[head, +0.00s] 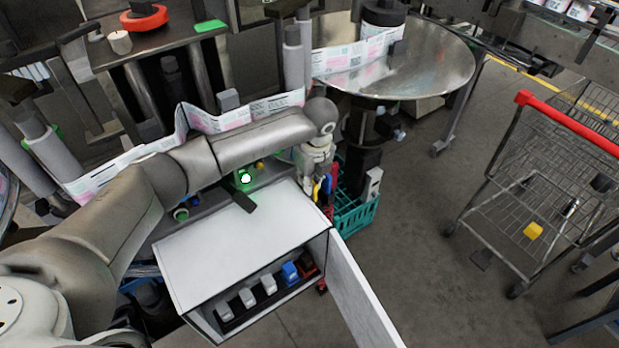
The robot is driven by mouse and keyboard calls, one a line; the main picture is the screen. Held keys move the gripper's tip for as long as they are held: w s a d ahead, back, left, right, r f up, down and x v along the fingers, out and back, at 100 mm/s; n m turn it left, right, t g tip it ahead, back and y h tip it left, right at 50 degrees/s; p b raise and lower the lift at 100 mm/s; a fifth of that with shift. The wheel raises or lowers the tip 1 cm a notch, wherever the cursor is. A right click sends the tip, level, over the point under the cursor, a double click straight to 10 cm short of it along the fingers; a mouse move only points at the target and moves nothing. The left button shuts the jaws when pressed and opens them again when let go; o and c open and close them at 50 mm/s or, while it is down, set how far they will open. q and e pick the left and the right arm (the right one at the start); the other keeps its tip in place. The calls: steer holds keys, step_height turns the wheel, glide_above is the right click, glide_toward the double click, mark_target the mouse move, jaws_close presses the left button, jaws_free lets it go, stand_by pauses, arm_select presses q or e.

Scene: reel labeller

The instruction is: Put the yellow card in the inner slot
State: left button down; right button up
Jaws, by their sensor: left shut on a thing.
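My left gripper (321,178) is at the far right corner of the white cabinet, pointing down. It is shut on a small yellow piece, which looks like the yellow card (327,185). A blue piece (316,191) and a red upright piece (333,182) show right beside it. The fingers and the small size hide how the card sits and whether it touches anything below. I cannot make out the inner slot. My right gripper is not in view.
The white cabinet (225,245) has its door (362,295) open, with several grey switches and a blue one (290,273) inside. A teal crate (355,217) stands behind the gripper. A round metal table (430,65) is farther back. A shopping cart (540,190) stands right; floor between is clear.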

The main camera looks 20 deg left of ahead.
arm_select(q)
steer(key=c, duration=1.5)
jaws_free()
steer(key=shift+f, duration=0.1)
steer(key=r, duration=0.4)
steer(key=d+r+b, duration=0.1)
steer(key=r, duration=0.3)
steer(key=s+r+b, duration=0.1)
steer(key=r, duration=0.3)
steer(key=shift+d+r, duration=0.1)
steer(key=shift+d, duration=0.15)
steer(key=shift+s, duration=0.1)
